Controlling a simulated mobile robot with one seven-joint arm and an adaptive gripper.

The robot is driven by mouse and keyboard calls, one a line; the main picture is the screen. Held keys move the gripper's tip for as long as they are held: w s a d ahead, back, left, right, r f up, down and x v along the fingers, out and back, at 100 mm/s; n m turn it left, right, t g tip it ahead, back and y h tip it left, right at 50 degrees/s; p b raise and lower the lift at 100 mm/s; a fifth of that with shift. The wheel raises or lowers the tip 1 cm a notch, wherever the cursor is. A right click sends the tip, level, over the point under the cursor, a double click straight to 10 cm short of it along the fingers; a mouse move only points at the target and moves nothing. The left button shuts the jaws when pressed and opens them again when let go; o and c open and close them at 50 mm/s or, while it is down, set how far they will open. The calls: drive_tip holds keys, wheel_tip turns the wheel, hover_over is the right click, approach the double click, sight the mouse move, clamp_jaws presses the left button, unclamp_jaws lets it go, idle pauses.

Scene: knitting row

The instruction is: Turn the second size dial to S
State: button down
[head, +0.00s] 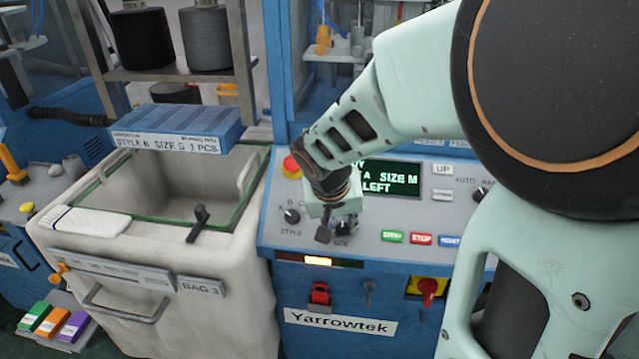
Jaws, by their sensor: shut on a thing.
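The blue machine's sloped control panel (285,240) is at the centre. Its green-on-black display (392,180) is partly hidden by my arm and shows "A SIZE M" and "LEFT". My gripper (335,236) points down at the panel and is shut on a dark dial (345,229) below and left of the display. The gripper hides most of this dial and its markings, so I cannot read its pointer. Another black dial, the style dial (291,215), is just to the left, apart from the gripper.
Green, red and blue buttons (421,239) sit right of the gripper. A red stop button (292,167) is up left. Below are a red switch (320,293) and a red-yellow rotary switch (428,290).

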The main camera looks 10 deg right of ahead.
drive_tip(key=n+h+b, duration=0.1)
drive_tip(key=n+b, duration=0.1)
drive_tip(key=n, duration=0.1)
drive_tip(key=shift+f+n+b, duration=0.15)
drive_tip(key=shift+n+b, duration=0.15)
drive_tip(key=shift+b, duration=0.1)
drive_tip(key=n+h+b, duration=0.1)
drive_tip(key=n+b, duration=0.1)
drive_tip(key=n, duration=0.2)
drive_tip(key=shift+a+t, duration=0.1)
drive_tip(key=shift+t, duration=0.3)
drive_tip(key=shift+n, duration=0.4)
drive_tip(key=c, duration=1.7)
unclamp_jaws()
